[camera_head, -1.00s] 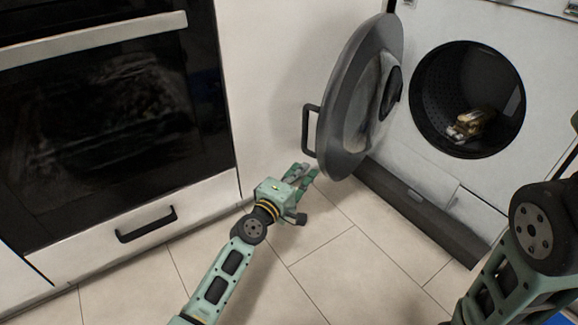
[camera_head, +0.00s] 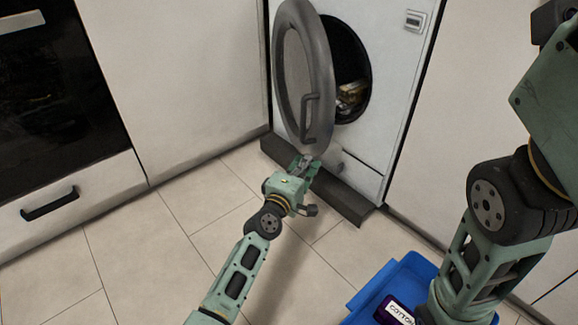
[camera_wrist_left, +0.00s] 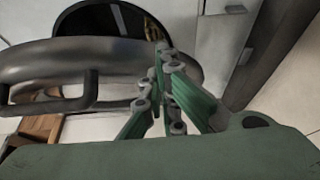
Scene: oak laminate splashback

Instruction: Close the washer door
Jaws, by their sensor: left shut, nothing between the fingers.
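The washer (camera_head: 387,75) is white, with a dark round opening that holds a yellowish item (camera_head: 350,94). Its round grey door (camera_head: 322,50) stands partly open, swung out in front of the left part of the opening, with a dark handle (camera_head: 311,118) on its outer face. My left gripper (camera_head: 305,164) is shut and empty at the door's lower edge, just below the handle. In the left wrist view the closed fingers (camera_wrist_left: 163,75) overlap the door rim (camera_wrist_left: 95,58); I cannot tell if they touch it. My right arm shows at the right, but its gripper is out of view.
A blue crate (camera_head: 407,268) with a dark labelled item (camera_head: 393,312) stands on the floor at the lower right. An oven (camera_head: 55,100) and a drawer with a handle (camera_head: 50,203) are at the left.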

